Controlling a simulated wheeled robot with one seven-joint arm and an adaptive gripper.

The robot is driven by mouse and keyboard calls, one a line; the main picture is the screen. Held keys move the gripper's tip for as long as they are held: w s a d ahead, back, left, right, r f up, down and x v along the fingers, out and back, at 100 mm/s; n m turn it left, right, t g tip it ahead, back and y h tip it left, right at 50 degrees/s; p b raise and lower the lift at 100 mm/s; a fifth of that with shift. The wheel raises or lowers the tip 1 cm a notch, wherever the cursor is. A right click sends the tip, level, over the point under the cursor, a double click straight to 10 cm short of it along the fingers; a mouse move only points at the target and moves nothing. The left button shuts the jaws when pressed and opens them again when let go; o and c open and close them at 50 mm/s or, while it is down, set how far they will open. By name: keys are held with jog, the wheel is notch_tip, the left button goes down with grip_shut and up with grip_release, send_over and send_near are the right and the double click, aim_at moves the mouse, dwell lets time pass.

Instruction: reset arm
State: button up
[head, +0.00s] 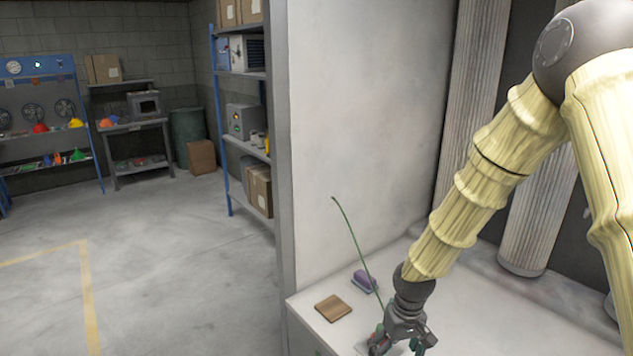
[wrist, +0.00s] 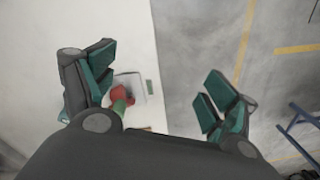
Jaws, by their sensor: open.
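My arm, in a pale yellow ribbed sleeve, reaches down to the white counter (head: 470,310) in the head view. My gripper (head: 398,344) is low over the counter near the bottom edge of that view. In the wrist view its green-padded fingers (wrist: 160,92) are spread wide with nothing held between them. A red object (wrist: 122,94) with a green part lies beside the left finger, partly hidden by it. A thin green stem (head: 352,237) rises behind my gripper; its lower end is hidden.
A brown wooden block (head: 333,308) and a purple object (head: 363,281) lie on the counter left of my gripper. A pale wall panel (head: 365,110) stands behind it, with ribbed columns (head: 540,220) to the right. Open concrete floor (head: 170,270) lies left.

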jog(key=s+f+m+y+b, duration=0.1)
jog(key=s+f+b, duration=0.1)
jog(key=s+f, duration=0.75)
jog(key=s+f+m+b, duration=0.15)
jog(key=s+f, duration=0.45)
jog(key=f, duration=0.6)
jog(key=s+d+f+b, duration=0.2)
jog(key=s+f, duration=0.4)
jog(key=s, duration=0.3)
jog(key=s+d+f+h+b, duration=0.1)
jog(key=s+d+f+b, duration=0.1)
jog(key=s+f, duration=0.3)
jog(key=s+b, duration=0.1)
jog(key=s, duration=0.3)
jog(key=shift+s+f+m+h, duration=0.3)
jog(key=shift+s+f+m, duration=0.05)
